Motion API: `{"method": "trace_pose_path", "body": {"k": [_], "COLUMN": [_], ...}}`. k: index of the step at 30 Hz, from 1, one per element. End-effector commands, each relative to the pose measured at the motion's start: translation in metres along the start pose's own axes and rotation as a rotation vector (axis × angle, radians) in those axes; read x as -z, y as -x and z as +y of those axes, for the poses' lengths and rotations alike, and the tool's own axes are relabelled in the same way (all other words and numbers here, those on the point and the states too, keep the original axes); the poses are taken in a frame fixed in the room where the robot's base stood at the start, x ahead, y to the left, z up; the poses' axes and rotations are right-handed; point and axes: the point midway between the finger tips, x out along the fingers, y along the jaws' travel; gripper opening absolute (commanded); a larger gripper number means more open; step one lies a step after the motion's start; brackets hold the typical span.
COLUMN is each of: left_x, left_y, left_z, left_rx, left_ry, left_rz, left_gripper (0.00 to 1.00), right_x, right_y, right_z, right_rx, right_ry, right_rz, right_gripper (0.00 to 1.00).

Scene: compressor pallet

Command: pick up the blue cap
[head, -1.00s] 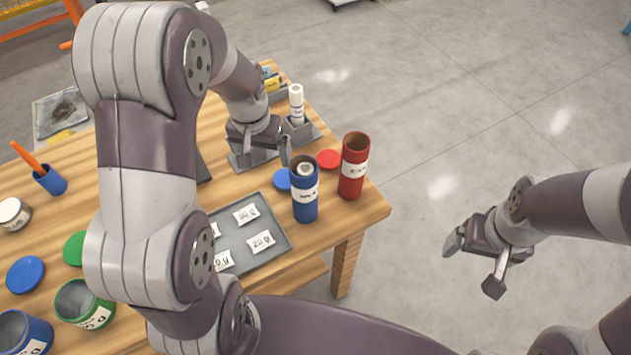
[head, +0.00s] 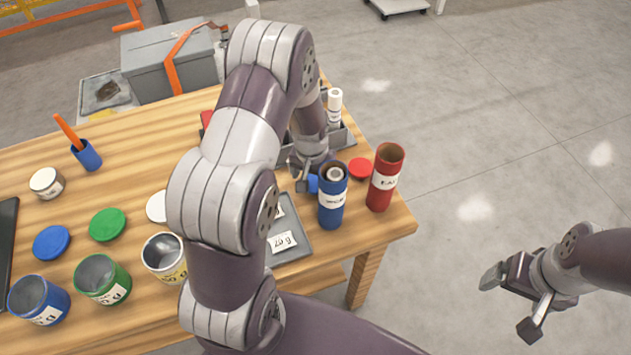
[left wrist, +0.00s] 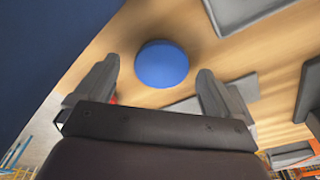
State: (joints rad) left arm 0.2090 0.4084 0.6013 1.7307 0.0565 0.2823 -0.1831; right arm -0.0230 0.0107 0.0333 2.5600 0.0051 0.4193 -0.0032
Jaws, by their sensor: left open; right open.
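The small round blue cap (head: 313,184) lies on the wooden table just left of the blue tube (head: 331,205). It is mostly hidden in the head view by the tube and my gripper. In the left wrist view the blue cap (left wrist: 161,63) shows whole, flat on the wood, between and beyond my open fingers. My left gripper (head: 307,179) is open and empty, pointing down close to the cap; contact cannot be told. My right gripper (head: 512,303) is open and empty over the floor, right of the table.
A red tube (head: 385,178) and red cap (head: 360,169) are close to the right. A grey tray (head: 293,247) with labelled packets lies in front, and a grey rack (head: 345,137) with a white bottle behind. A larger blue lid (head: 51,242) and several cans are at left.

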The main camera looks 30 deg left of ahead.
Motion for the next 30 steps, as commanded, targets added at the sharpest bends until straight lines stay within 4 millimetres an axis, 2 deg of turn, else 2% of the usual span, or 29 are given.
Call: {"method": "trace_pose_path", "body": {"k": [3,8,9,14,15,25,30], "left_x": [0.000,0.000,0.000,0.000,0.000,0.000,0.003], "left_y": [-0.010,-0.011,-0.010,-0.010,-0.010,-0.009,0.007], "left_z": [0.000,0.000,0.000,0.000,0.000,0.000,0.000], "left_rx": [0.000,0.000,0.000,0.000,0.000,0.000,0.000], "left_ry": [-0.001,-0.001,-0.001,-0.001,-0.001,0.000,0.000], "left_rz": [0.000,0.001,0.001,0.001,0.001,0.001,0.004], "left_gripper": [0.96,0.96,0.93,0.41,0.37,0.37,0.37], "right_x": [0.000,0.000,0.000,0.000,0.000,0.000,0.000], "right_y": [0.000,0.000,0.000,0.000,0.000,0.000,0.000], "right_z": [0.000,0.000,0.000,0.000,0.000,0.000,0.000], "right_rx": [0.000,0.000,0.000,0.000,0.000,0.000,0.000], "right_ry": [0.000,0.000,0.000,0.000,0.000,0.000,0.000], "right_rz": [0.000,0.000,0.000,0.000,0.000,0.000,0.000], "right_gripper": [0.91,0.91,0.91,0.91,0.91,0.91,0.91]}}
